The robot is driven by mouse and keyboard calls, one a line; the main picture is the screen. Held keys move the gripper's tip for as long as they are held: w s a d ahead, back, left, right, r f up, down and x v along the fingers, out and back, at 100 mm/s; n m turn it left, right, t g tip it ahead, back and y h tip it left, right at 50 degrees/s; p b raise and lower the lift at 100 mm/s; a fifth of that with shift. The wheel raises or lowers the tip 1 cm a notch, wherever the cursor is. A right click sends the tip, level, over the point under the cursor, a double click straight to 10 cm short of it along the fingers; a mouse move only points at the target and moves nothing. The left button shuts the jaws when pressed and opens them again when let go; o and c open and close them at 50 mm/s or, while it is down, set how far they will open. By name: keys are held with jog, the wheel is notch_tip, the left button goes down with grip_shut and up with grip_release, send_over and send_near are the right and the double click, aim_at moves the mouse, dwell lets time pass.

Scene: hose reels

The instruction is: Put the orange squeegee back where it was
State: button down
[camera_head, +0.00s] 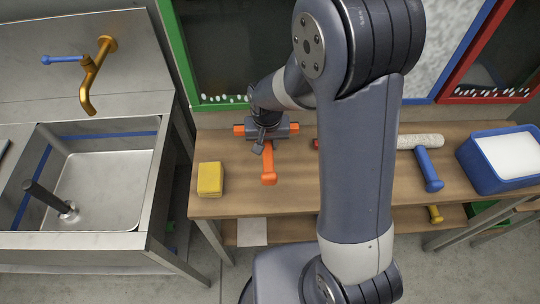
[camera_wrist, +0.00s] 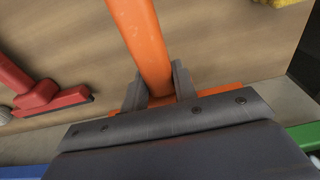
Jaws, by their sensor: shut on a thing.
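The orange squeegee (camera_head: 268,168) is at the back left of the wooden table, its handle toward the front. Its crosswise head shows at both sides of my gripper (camera_head: 266,138), which comes down over it from above. In the wrist view the orange handle (camera_wrist: 148,45) runs between the two fingers of my gripper (camera_wrist: 157,88), which are shut on it near the head. The middle of the head is hidden by my gripper. I cannot tell whether the squeegee touches the table or hangs just above it.
A yellow sponge (camera_head: 210,180) lies left of it. A red squeegee (camera_wrist: 52,97) lies on the other side, mostly behind my arm in the head view. Farther right are a blue-handled washer (camera_head: 428,170) and a blue tub (camera_head: 476,166). A steel sink (camera_head: 100,180) stands left.

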aim_at(267, 146)
jog(key=shift+f, duration=2.55)
jog(key=shift+f, duration=0.1)
jog(key=c, duration=1.1)
grip_release()
jog(key=r, duration=0.4)
jog(key=s+r, duration=0.1)
jog(key=r, duration=0.7)
jog(key=shift+s+r, duration=0.1)
jog(key=shift+s, duration=0.1)
